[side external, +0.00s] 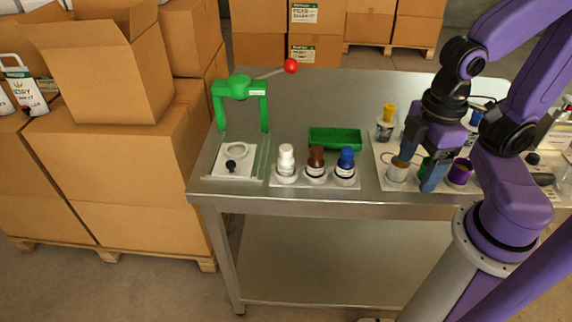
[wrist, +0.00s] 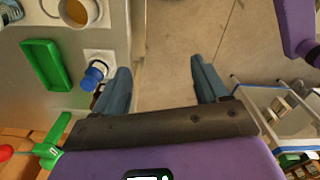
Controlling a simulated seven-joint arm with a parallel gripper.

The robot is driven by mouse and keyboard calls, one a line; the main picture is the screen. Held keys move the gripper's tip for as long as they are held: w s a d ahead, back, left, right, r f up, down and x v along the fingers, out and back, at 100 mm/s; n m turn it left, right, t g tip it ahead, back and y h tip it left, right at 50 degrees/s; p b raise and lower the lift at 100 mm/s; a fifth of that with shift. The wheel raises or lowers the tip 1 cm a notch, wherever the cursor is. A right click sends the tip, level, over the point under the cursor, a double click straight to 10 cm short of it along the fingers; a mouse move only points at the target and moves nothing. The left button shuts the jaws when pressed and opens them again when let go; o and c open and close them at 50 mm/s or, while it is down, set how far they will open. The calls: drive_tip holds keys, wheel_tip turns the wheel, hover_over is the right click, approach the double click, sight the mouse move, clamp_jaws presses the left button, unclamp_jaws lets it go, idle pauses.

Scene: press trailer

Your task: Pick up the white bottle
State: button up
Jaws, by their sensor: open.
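The white bottle (side external: 286,160) stands upright at the left end of a small pale rack on the metal table in the side external view. A brown bottle (side external: 316,161) and a blue-capped bottle (side external: 346,162) stand in the same rack to its right. My gripper (side external: 416,177) is at the right, above a pale plate with cups, well apart from the white bottle. Its blue fingers are spread with nothing between them. In the wrist view, the gripper (wrist: 165,85) is open over the floor beyond the table edge. The blue-capped bottle (wrist: 94,76) shows there; the white bottle does not.
A green press (side external: 240,90) with a red-knobbed lever stands left of the bottles. A green tray (side external: 335,138) lies behind them. A yellow-capped bottle (side external: 386,122) and a cup (side external: 397,172) are near my gripper. Cardboard boxes (side external: 130,160) stand left of the table (side external: 300,95).

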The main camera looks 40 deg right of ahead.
drive_tip(key=w+a+r+m+t, duration=0.1)
drive_tip(key=w+a+m, duration=0.25)
drive_tip(key=w, duration=0.25)
drive_tip(key=w+a+m+t, duration=0.1)
drive_tip(key=w+a+m, duration=0.1)
drive_tip(key=w+m, duration=0.25)
drive_tip(key=m+t+h, duration=0.1)
drive_tip(key=m+h, duration=0.2)
drive_tip(key=m, duration=0.7)
approach(286, 149)
drive_tip(key=shift+t, duration=0.3)
drive_tip(key=x, duration=0.7)
drive_tip(key=shift+s+d+f, duration=0.1)
drive_tip(key=shift+s+f, duration=0.2)
drive_tip(key=shift+s, duration=0.05)
drive_tip(key=shift+x, duration=2.7)
drive_tip(key=shift+w, duration=0.15)
drive_tip(key=c, duration=1.2)
